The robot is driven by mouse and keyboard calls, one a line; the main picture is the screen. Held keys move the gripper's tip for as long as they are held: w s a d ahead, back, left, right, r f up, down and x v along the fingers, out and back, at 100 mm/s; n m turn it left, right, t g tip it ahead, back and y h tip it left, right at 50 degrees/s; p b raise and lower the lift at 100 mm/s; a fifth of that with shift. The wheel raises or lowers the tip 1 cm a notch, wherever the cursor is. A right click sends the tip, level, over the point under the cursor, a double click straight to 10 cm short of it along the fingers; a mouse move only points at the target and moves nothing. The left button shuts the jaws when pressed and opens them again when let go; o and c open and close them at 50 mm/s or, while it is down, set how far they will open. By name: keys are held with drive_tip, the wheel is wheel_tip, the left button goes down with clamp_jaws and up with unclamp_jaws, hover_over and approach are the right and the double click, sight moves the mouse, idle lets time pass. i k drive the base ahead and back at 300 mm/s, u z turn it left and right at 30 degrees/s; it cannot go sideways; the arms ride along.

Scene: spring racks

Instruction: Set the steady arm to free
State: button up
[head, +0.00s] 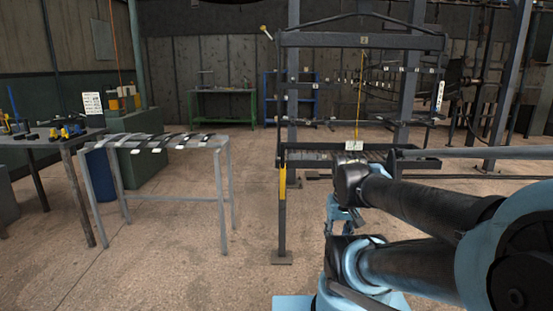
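A dark spring rack (362,41) stands in the middle of the head view, with a top beam, crossbars and a lower tray. A lever with a pale yellow tip (265,32) sticks out at its upper left corner. A front post with a yellow band (283,182) stands on a foot plate. I cannot tell which part is the steady arm or how it is set. My gripper (345,222) is below and in front of the tray, apart from the post. My own arm partly hides it, and its fingers are too small to read.
A grey stand (226,185) with several dark strips on top is left of the rack. A workbench (62,146) with tools is at far left. A green bench (222,91) and a blue rack (268,100) are behind. Floor between the grey stand and front post is clear.

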sight(282, 164)
drive_tip(key=u, duration=0.8)
drive_tip(key=i, duration=1.45)
drive_tip(key=z, duration=0.9)
